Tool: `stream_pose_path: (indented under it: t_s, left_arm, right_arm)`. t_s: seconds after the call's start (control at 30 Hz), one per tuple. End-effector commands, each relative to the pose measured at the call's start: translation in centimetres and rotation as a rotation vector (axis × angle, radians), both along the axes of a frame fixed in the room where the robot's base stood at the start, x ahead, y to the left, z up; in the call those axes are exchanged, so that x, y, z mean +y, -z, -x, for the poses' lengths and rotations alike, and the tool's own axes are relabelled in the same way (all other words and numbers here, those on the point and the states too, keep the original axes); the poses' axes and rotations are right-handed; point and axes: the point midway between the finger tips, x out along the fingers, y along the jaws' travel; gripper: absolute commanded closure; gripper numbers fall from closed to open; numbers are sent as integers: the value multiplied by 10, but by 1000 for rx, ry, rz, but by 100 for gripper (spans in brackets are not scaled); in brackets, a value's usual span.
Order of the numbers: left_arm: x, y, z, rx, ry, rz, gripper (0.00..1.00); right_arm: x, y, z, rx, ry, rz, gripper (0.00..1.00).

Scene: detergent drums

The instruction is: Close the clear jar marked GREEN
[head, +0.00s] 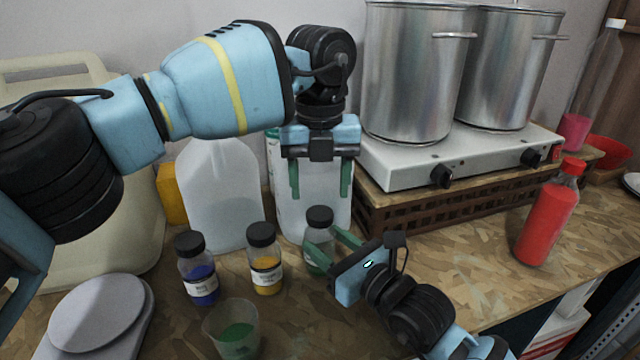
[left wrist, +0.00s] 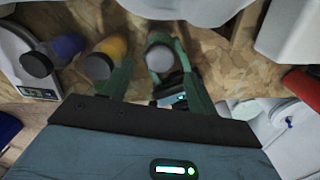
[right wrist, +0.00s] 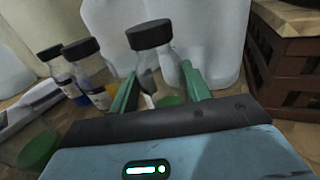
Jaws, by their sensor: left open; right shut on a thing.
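The clear jar (head: 321,255) with green contents stands on the bench with a black lid (head: 319,216) on its mouth. Its label is mostly hidden, and I cannot tell how tightly the lid sits. My right gripper (head: 322,239) is shut on the jar's body below the lid. The right wrist view shows the jar (right wrist: 147,66) between the fingers, with the black lid (right wrist: 150,35) above them. My left gripper (head: 320,180) is open and empty, pointing down above the lid. In the left wrist view the lid (left wrist: 160,59) lies between its fingers, seen from above.
Jars of blue (head: 203,287) and yellow (head: 266,273) powder, both black-lidded, stand left. A cup (head: 222,325) with green powder is in front. White jugs (head: 222,190) stand behind. A grey scale (head: 98,310) is far left, a red bottle (head: 548,222) right.

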Motion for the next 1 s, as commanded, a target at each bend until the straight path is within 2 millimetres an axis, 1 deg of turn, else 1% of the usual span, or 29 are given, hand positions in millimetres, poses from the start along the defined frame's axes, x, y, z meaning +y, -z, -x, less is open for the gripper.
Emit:
stream_pose_path:
  t_s: [0.13, 0.3, 0.6, 0.77, 0.87, 1.0]
  left_arm:
    - [0, -18, -1, -5, -127, 0, 41]
    - [-1, -32, 0, -3, -244, 0, 41]
    - [0, -33, 0, -1, -262, 0, 41]
    - [0, -27, 0, -1, -260, 0, 41]
    - [0, -16, 0, 1, -261, -2, 41]
    - [0, 4, 0, 1, -260, -2, 41]
  right_arm:
    - [0, 0, 0, 1, 0, 1, 100]
    - [0, 0, 0, 1, 0, 1, 100]
    - [0, 0, 0, 1, 0, 1, 100]
    - [0, 0, 0, 1, 0, 1, 100]
    - [0, 0, 0, 1, 0, 1, 100]
    - [0, 0, 0, 1, 0, 1, 100]
